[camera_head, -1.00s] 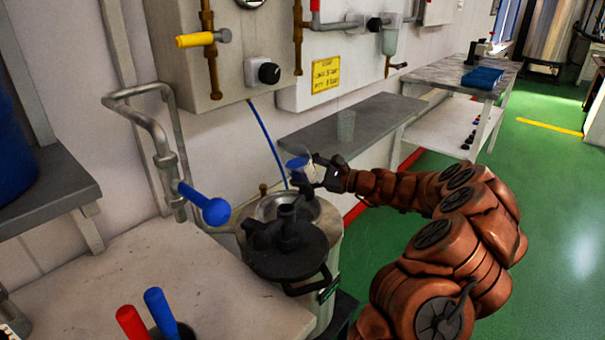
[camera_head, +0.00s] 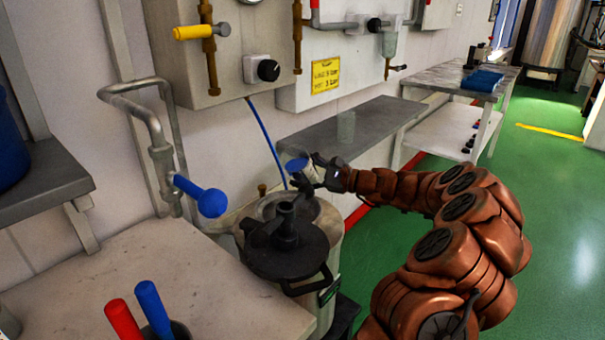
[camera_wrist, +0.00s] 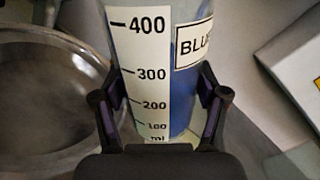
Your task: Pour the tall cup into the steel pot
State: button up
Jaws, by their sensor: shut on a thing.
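My gripper (camera_head: 318,176) is shut on a clear tall cup (camera_head: 300,167) with blue contents. In the wrist view the cup (camera_wrist: 185,60) sits between both fingers; it shows a white scale in ml up to 400 and a partly seen label reading "BLU". The cup is beside and above the steel pot (camera_head: 262,207), near its far right rim. In the wrist view the pot's round opening (camera_wrist: 45,90) is to the left of the cup.
A grey shelf (camera_head: 375,125) holds another clear cup (camera_head: 346,126) behind my gripper. A pipe with a blue handle (camera_head: 210,202) stands left of the pot. Red (camera_head: 123,320) and blue (camera_head: 153,305) handles stick up at the front of the bench (camera_head: 90,265).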

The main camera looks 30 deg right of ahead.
aim_at(287, 160)
jog(key=shift+w+d+f+n+b, duration=0.15)
jog(key=shift+n+b, duration=0.5)
jog(key=shift+b, duration=0.85)
jog(key=shift+d+f+n+b, duration=0.1)
jog(key=shift+n+b, duration=0.55)
jog(key=shift+b, duration=0.8)
jog(key=shift+s+a+n+b, duration=0.2)
jog(key=shift+n+b, duration=0.5)
jog(key=shift+b, duration=1.1)
jog(key=shift+s+a+n+b, duration=0.15)
jog(key=shift+n+b, duration=0.55)
jog(key=shift+b, duration=1.05)
jog(key=shift+a+r+n+b, duration=0.1)
jog(key=shift+r+n+b, duration=0.25)
jog(key=shift+n+b, duration=0.5)
jog(key=shift+a+r+n+b, duration=0.1)
jog(key=shift+r+n+b, duration=0.2)
jog(key=shift+n+b, duration=0.55)
jog(key=shift+s+a+r+n+b, duration=0.15)
jog(key=shift+r+n+b, duration=0.35)
jog(key=shift+b, duration=0.25)
jog(key=shift+s+a+r+n+b, duration=0.1)
jog(key=shift+a+r+n+b, duration=0.1)
jog(key=shift+r+n+b, duration=0.4)
jog(key=shift+s+a+r+n+b, duration=0.15)
jog(key=shift+r+n+b, duration=0.15)
jog(key=shift+n+b, duration=0.45)
